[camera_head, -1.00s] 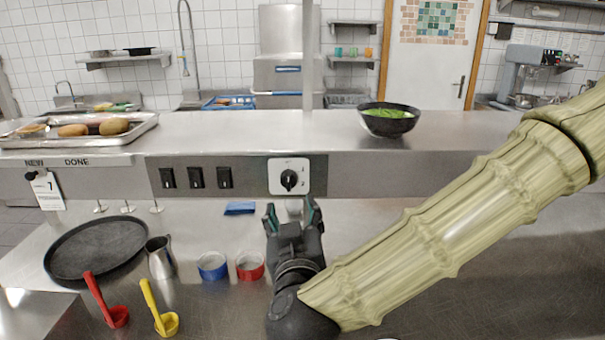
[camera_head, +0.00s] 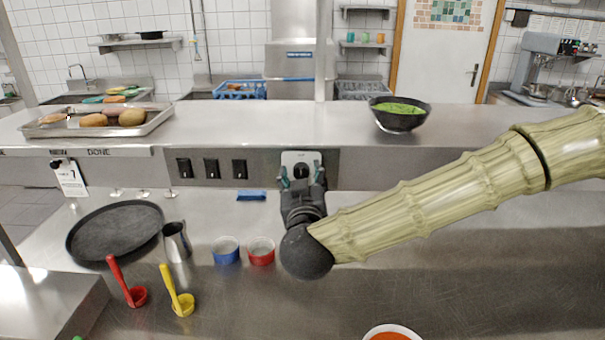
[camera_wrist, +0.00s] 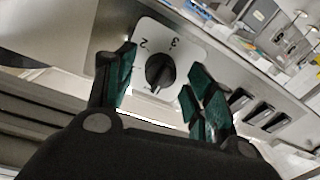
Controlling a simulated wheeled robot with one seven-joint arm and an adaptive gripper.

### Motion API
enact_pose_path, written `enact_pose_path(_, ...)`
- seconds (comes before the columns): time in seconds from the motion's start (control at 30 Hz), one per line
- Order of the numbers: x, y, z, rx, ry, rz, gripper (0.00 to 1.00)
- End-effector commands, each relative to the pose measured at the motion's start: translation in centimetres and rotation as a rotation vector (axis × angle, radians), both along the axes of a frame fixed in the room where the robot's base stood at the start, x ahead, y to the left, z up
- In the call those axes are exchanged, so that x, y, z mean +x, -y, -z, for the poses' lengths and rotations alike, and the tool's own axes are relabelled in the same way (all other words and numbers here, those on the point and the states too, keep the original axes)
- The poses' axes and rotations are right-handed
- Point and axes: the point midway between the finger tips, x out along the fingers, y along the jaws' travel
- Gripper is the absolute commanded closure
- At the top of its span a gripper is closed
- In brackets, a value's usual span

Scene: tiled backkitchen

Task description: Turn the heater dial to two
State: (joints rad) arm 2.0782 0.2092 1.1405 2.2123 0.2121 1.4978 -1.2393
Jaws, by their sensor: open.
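The heater dial (camera_wrist: 160,70) is a round black knob on a white plate (camera_wrist: 149,35) set in the steel panel. In the wrist view the numbers 2 and 3 show on the plate beside the knob. The mark the dial points to is hard to read. In the head view the dial's plate (camera_head: 290,157) is partly hidden behind my gripper (camera_head: 301,178). My gripper is open, with teal pads either side of the knob in the wrist view (camera_wrist: 160,85). I cannot tell whether the pads touch it.
Black switches (camera_head: 212,168) sit left of the dial. A blue cloth (camera_head: 251,195), blue cup (camera_head: 226,251) and red cup (camera_head: 262,252) lie below on the counter. A black bowl of greens (camera_head: 400,115) stands on the upper shelf. The counter right of my gripper is mostly clear.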

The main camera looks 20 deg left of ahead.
Motion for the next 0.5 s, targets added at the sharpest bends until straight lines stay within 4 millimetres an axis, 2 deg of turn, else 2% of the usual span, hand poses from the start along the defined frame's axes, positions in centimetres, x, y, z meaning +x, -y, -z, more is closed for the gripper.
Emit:
enact_pose_path(0.33,0.29,-0.13,0.02,0.000,0.000,0.000,0.46)
enact_pose_path(0.37,0.29,-0.13,0.02,0.000,0.000,0.000,0.50)
enact_pose_path(0.5,0.29,-0.12,0.02,0.000,0.000,0.000,0.76)
